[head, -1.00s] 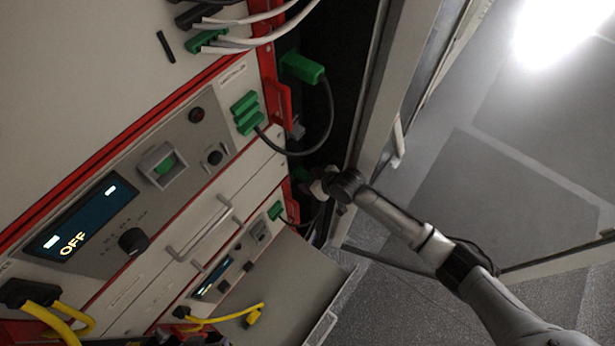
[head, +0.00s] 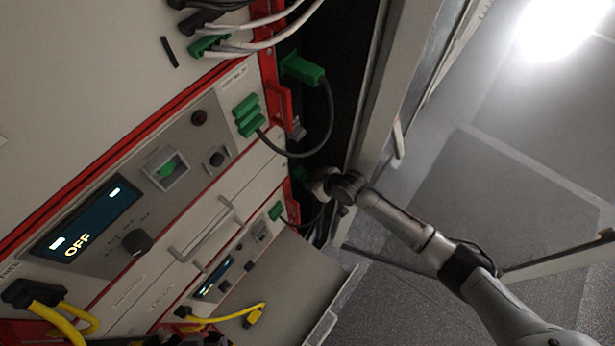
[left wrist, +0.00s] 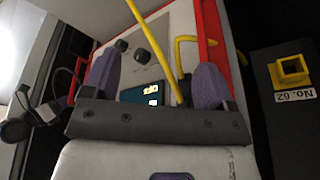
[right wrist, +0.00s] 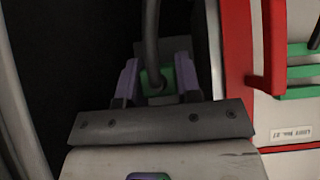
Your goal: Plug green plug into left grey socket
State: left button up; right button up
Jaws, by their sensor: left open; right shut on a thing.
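My right gripper (right wrist: 156,84) is shut on a green plug (right wrist: 152,79) with a dark cable rising from it. My left gripper (left wrist: 156,85) is open, with two purple fingers apart in front of a panel with a lit display. It is not in the head view. I cannot clearly pick out the left grey socket; the gap behind the held plug is very dark.
Yellow cables (head: 62,318) hang at lower left. A rack post (head: 372,100) stands close to my right arm.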

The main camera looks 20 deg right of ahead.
jog(key=shift+s+d, duration=0.3)
jog(key=shift+s, duration=0.1)
jog(key=s+d+p, duration=0.2)
jog(key=s, duration=0.1)
jog(key=shift+s+d+p, duration=0.2)
jog(key=shift+d+p, duration=0.05)
jog(key=shift+p, duration=0.15)
dwell(0.3)
dwell(0.4)
notch_tip(320, 180, up, 19)
jog(key=s+d+p, duration=0.2)
jog(key=p, duration=1.1)
jog(key=shift+w+a+r+b, duration=0.3)
jog(key=shift+w+a+b, duration=0.6)
jog(key=shift+w, duration=0.1)
jog(key=shift+w+a+r+b, duration=0.3)
jog(key=shift+w+a+b, duration=0.45)
jog(key=shift+w+a, duration=0.15)
